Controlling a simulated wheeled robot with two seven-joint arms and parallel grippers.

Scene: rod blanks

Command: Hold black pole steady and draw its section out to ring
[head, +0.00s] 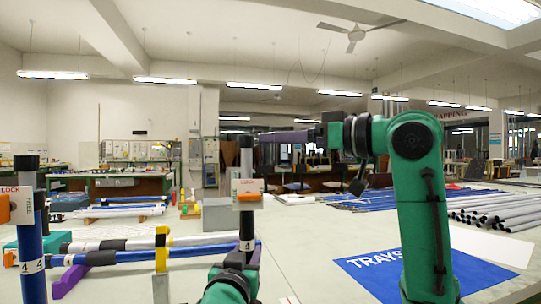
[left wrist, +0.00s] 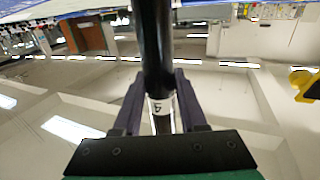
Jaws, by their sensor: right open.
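The black pole (head: 247,222) stands upright in the middle of the head view. Its white collar (head: 248,188) reads LOCK and has an orange lever (head: 249,198).
A blue pole (head: 32,236) with its own lock collar stands at far left. Poles lie across a yellow stand (head: 161,262) on the left. A blue TRAYS mat (head: 400,272) and grey tubes (head: 495,208) lie on the right. The bench between is mostly clear.

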